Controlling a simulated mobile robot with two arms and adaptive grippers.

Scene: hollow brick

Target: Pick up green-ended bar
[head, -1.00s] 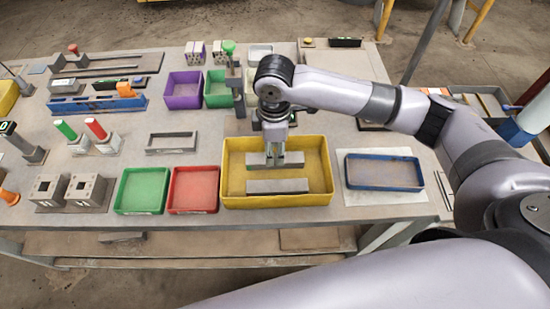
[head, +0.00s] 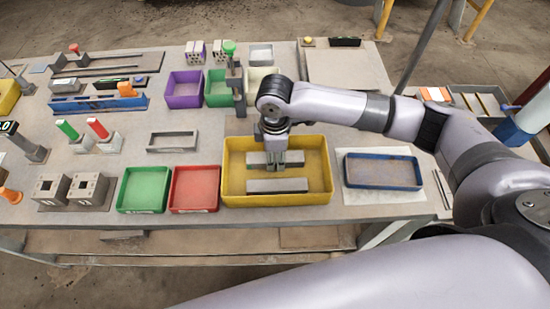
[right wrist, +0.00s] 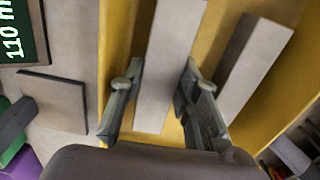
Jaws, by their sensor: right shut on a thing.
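Two grey bars lie side by side in the yellow tray (head: 325,195). My right gripper (head: 277,165) reaches down into the tray and is shut on the far bar (head: 298,157) near its middle. In the right wrist view the gripper (right wrist: 161,75) has one finger on each side of this bar (right wrist: 168,60). The near bar (head: 277,186) lies apart from the fingers; it also shows in the right wrist view (right wrist: 250,65). No green end shows clearly on either bar. My left gripper is not in view.
A red tray (head: 194,189) and a green tray (head: 143,190) stand left of the yellow tray. A blue tray (head: 383,172) lies to its right. An upright post with a green top (head: 230,48) stands behind. Bare tabletop shows around the grey frame (head: 172,142).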

